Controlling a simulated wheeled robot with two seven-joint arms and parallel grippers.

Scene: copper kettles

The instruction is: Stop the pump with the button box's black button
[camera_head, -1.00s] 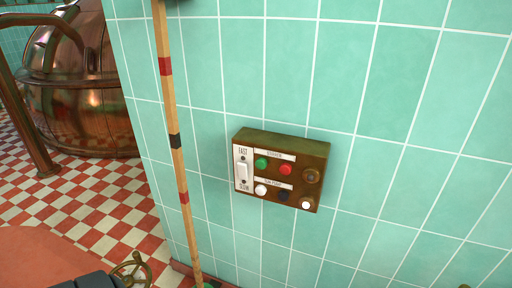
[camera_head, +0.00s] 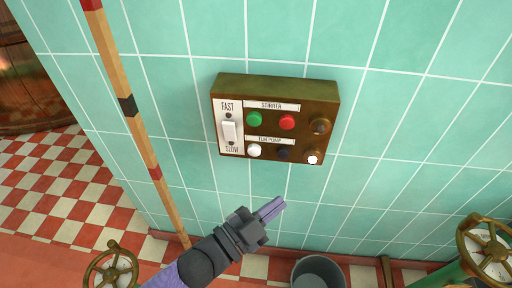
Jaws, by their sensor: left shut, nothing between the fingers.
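The brass button box (camera_head: 268,88) hangs on the green tiled wall. Its top row, labelled STIRRER, has a green button (camera_head: 254,119), a red button (camera_head: 287,121) and a dark brownish knob (camera_head: 321,126). Its lower row, labelled as a pump, has a white button (camera_head: 254,150), the black button (camera_head: 283,154) and a lit white lamp (camera_head: 312,158). A white FAST/SLOW rocker switch (camera_head: 229,131) is at the left. My left gripper (camera_head: 272,208) is shut and empty, below the box in the picture and apart from it. My right gripper is not in view.
A wooden pole with red and black bands (camera_head: 139,128) stands left of the box. Handwheels are at lower left (camera_head: 110,269) and lower right (camera_head: 487,248). A grey bucket (camera_head: 318,272) stands below. The wall around the box is clear.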

